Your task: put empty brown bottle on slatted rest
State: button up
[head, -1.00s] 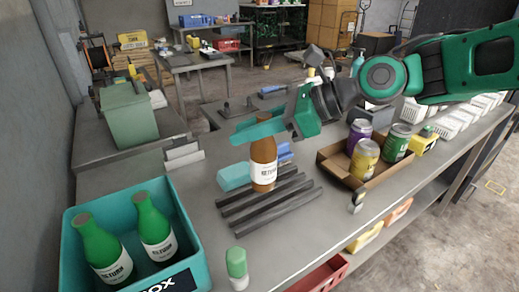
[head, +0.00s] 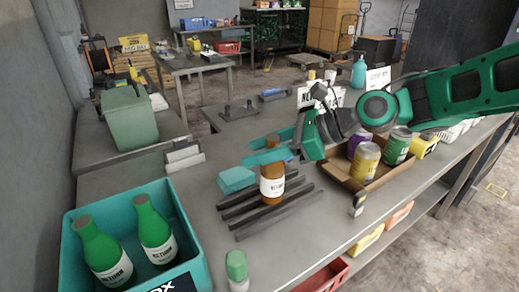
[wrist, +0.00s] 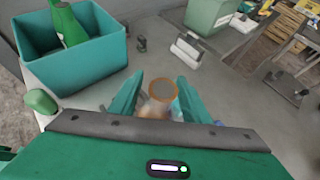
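The brown bottle (head: 272,187) with a white label stands upright on the slatted rest, whose dark parallel bars (head: 291,209) lie on the grey bench. My gripper (head: 274,147) is around the bottle's neck, one teal finger on the near side and one behind. The near finger hides part of the neck. In the wrist view the bottle's round mouth (wrist: 162,90) lies between the spread fingers (wrist: 160,98), with room beside it. The gripper looks open. The bottle's foot meets the bars; the exact contact is partly hidden.
A teal crate (head: 197,268) with green bottles stands at front left. A cardboard tray (head: 372,186) with cans is right of the rest. A teal block (head: 237,179) lies close behind the rest. A small green-capped bottle (head: 237,270) stands in front.

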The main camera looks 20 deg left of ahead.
jog(key=shift+r, duration=0.1)
jog(key=v, duration=1.2)
jog(key=w+d+f+n+t+h, duration=0.1)
jog(key=d+f+n+t+h, duration=0.25)
jog(key=d, duration=0.95)
jog(key=d+f+n+h, duration=0.2)
jog(key=d+f+h, duration=0.4)
jog(key=d, duration=0.7)
jog(key=s+d+f+n+g+h, duration=0.1)
jog(key=s+d+f+n, duration=0.1)
jog(key=s+d, duration=0.8)
jog(key=s+d+f+n+g+h, duration=0.1)
jog(key=s+d+f+n+g, duration=0.1)
jog(key=s+d, duration=0.8)
jog(key=shift+s+f+n, duration=0.4)
jog(key=shift+f+n, duration=0.15)
jog(key=shift+f, duration=0.1)
jog(key=shift+w+d+h, duration=0.1)
jog(key=shift+w+h, duration=0.05)
jog(key=shift+h, duration=0.1)
